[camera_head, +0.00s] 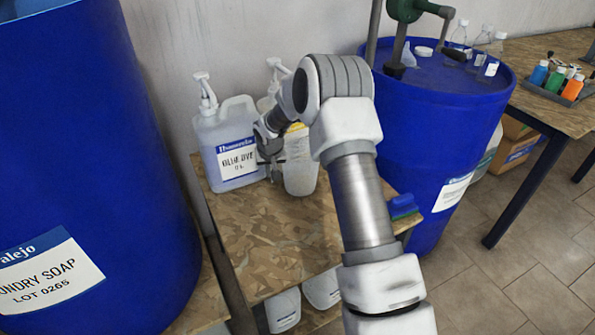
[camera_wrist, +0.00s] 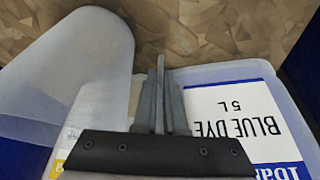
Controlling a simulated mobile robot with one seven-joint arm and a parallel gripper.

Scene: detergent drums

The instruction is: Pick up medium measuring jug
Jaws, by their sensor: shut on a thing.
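The medium measuring jug (camera_head: 300,174) is a translucent whitish vessel with yellow near its top. It is upright on or just above the wooden stand, partly hidden by my arm. In the wrist view the jug (camera_wrist: 85,65) fills the left side. My gripper (camera_head: 270,158) is at the jug's left side, between it and the blue dye bottle. In the wrist view my gripper (camera_wrist: 163,90) is shut on a thin upright strip, which appears to be the jug's handle. Where the strip joins the jug is hidden.
The blue dye bottle (camera_head: 230,148) stands close on the left, with another pump bottle (camera_head: 273,75) behind. The wooden stand (camera_head: 275,242) is clear in front. Blue drums (camera_head: 75,150) (camera_head: 445,130) flank it. A blue object (camera_head: 402,205) lies at its right edge.

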